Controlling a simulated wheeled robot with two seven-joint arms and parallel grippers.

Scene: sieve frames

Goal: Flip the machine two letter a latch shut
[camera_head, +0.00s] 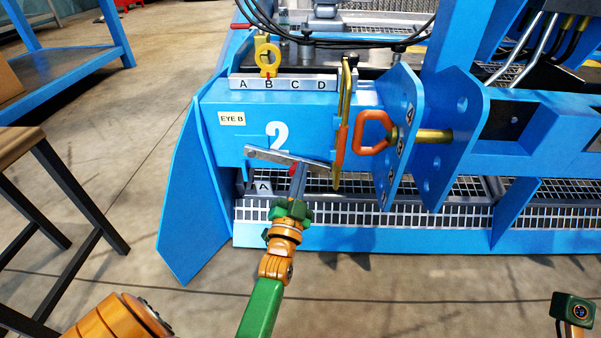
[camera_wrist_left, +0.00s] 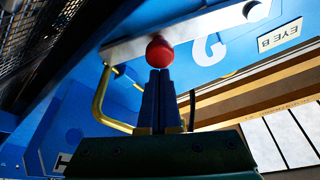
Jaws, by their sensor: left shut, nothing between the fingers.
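The machine two latch is a grey bar (camera_head: 272,154) on the blue front panel below the white number 2. It slants down to the right and ends near the yellow upright. It carries a red knob (camera_head: 292,170), partly hidden by my gripper. A plate lettered A (camera_head: 263,187) is below the bar. In the left wrist view the bar (camera_wrist_left: 205,27) crosses the top, with the red knob (camera_wrist_left: 160,51) on it. My left gripper (camera_wrist_left: 158,75) is shut and empty, its blue fingertips at the knob, touching or very close. The head view shows this gripper (camera_head: 296,185) under the bar.
A yellow upright with an orange sleeve (camera_head: 340,145) and an orange handled pin (camera_head: 372,132) stand right of the latch. A rail lettered A to D (camera_head: 283,83) is above. A slanted blue side plate (camera_head: 190,200) is at left, a wooden-topped table (camera_head: 20,150) further left.

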